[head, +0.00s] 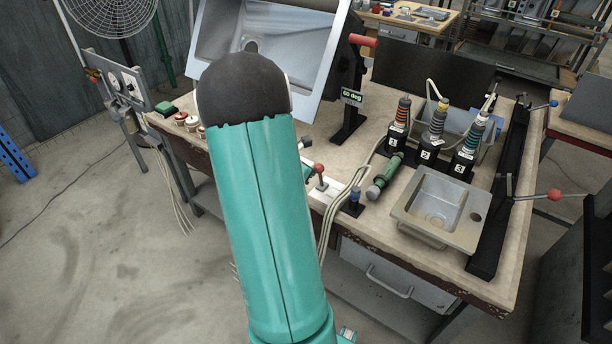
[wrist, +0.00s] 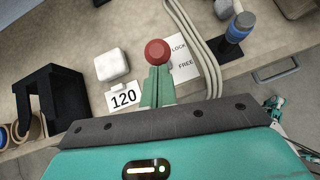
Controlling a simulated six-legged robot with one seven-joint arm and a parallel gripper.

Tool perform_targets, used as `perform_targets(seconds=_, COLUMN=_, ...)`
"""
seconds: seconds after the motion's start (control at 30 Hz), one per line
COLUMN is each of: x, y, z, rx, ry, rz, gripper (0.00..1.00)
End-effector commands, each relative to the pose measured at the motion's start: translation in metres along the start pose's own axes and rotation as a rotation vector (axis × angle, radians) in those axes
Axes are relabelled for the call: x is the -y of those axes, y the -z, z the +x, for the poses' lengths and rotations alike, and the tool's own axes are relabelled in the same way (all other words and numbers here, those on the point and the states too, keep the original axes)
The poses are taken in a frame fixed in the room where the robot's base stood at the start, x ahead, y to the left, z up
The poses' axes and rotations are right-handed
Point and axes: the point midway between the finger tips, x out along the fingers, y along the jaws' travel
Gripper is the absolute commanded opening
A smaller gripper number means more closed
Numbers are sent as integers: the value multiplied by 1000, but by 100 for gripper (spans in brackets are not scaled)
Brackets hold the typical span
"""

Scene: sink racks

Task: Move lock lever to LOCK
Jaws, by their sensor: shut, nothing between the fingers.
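The lock lever shows by its round red knob (wrist: 157,52) in the wrist view, beside a white label (wrist: 184,58) reading LOCK above FREE. My gripper (wrist: 157,72) has its green fingers together, with the tips right at the knob's near edge. Whether they touch it I cannot tell. The knob hides most of the lever's rod. In the head view the red knob (head: 319,168) stands near the bench's front edge, just right of my arm. Most of my gripper is hidden behind the arm there, with a bit of green next to the knob.
A white block (wrist: 111,65) and a 120 tag (wrist: 123,98) lie left of the fingers. Pale hoses (wrist: 205,60) and a blue-collared fitting (wrist: 238,28) are to the right.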

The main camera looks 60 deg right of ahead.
Motion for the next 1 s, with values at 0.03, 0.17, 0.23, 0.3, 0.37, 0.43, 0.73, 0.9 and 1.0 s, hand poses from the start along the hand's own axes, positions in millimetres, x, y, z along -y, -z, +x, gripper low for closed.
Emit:
perform_targets(seconds=0.03, x=0, y=-6, z=2, rx=-27, ry=4, rz=6, gripper=0)
perform_targets(seconds=0.17, x=-2, y=-15, z=6, rx=-42, ry=7, rz=-4, gripper=0)
perform_targets(seconds=0.23, x=-4, y=-22, z=8, rx=-41, ry=6, rz=-4, gripper=0)
perform_targets(seconds=0.3, x=-6, y=-30, z=13, rx=-41, ry=7, rz=-4, gripper=0)
perform_targets(seconds=0.37, x=-7, y=-36, z=17, rx=-41, ry=8, rz=-5, gripper=0)
perform_targets(seconds=0.43, x=-8, y=-43, z=22, rx=-41, ry=7, rz=-4, gripper=0)
perform_targets(seconds=0.73, x=-14, y=-63, z=41, rx=-41, ry=8, rz=-5, gripper=0)
perform_targets(seconds=0.9, x=-16, y=-69, z=48, rx=-41, ry=8, rz=-6, gripper=0)
perform_targets(seconds=1.0, x=-16, y=-71, z=50, rx=-41, ry=7, rz=-7, gripper=0)
